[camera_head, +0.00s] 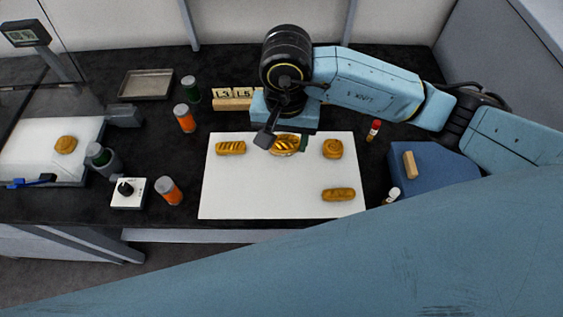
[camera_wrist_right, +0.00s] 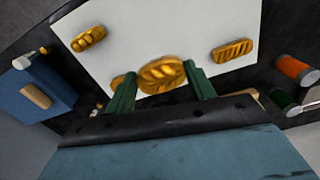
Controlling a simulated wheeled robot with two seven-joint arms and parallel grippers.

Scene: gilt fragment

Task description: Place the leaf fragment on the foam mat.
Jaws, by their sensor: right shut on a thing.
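A gold oval fragment with leaf-like ribs, which I take for the leaf fragment (camera_head: 285,144), is between the dark green fingertips of my right gripper (camera_head: 287,141). It also shows in the right wrist view (camera_wrist_right: 162,75), with one finger on each side. The white mat (camera_head: 260,190), which I take for the foam mat, lies flat below it. The fragment is over the mat's far middle part; I cannot tell whether it touches. My right gripper is shut on it and hides part of it. My left gripper is not in view.
Other gold fragments lie on the mat: a striped one (camera_head: 231,148), a round one (camera_head: 333,148) and an oblong one (camera_head: 338,194). A blue block (camera_head: 435,165) stands right of the mat. Orange jars (camera_head: 170,191) stand left. The mat's front left is clear.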

